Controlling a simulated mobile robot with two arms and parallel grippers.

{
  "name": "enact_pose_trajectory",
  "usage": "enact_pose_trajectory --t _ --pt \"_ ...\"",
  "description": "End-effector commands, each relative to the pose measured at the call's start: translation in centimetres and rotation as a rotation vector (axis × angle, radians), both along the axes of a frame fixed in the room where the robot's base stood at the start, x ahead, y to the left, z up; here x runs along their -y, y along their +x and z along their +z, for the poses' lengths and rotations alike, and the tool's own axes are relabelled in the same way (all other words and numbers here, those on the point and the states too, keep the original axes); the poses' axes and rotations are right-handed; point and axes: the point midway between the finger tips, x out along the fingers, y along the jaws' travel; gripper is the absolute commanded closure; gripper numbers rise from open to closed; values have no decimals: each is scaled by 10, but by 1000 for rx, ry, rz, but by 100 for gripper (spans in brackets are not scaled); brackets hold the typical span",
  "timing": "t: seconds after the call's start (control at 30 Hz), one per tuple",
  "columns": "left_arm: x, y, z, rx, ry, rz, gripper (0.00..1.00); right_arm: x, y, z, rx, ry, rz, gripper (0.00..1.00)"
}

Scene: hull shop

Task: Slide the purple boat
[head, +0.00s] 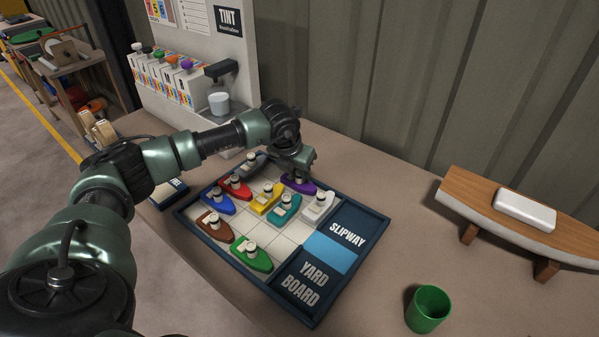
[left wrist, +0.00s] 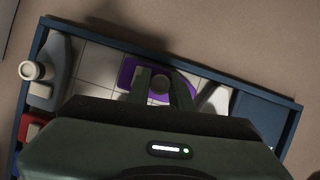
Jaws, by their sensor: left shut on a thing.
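The purple boat (head: 298,186) sits at the far edge of the yard board (head: 240,270), on its light tiled grid. My left gripper (head: 299,176) is down over it and shut on its upper part. In the left wrist view the purple boat (left wrist: 130,73) shows around and between the fingers of my left gripper (left wrist: 160,88). A grey boat (head: 252,164) lies to its left, with empty tiles between them in the left wrist view. A white boat (head: 318,206) lies close on its right. My right gripper is not in view.
Red (head: 236,187), blue (head: 217,202), yellow (head: 266,198), teal (head: 285,209), brown (head: 215,225) and green (head: 251,255) boats share the board. The slipway panel (head: 347,234) is at the right.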

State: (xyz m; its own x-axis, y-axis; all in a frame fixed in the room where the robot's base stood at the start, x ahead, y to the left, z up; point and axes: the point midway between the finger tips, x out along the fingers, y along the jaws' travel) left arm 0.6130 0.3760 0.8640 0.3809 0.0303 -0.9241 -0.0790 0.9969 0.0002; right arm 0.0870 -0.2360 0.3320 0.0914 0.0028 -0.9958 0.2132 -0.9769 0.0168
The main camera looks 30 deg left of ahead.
Motion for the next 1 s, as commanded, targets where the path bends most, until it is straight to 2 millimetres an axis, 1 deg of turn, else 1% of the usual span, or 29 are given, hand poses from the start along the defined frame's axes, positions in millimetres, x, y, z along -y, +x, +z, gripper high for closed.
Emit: enact_pose_trajectory --t 0.73,0.83,1.0 --pt "-1 0 1 1 -2 1 100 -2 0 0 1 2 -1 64" --pt "-11 1 -2 1 -1 5 100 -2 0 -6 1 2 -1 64" --pt "-46 4 -2 4 0 8 100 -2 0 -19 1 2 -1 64"
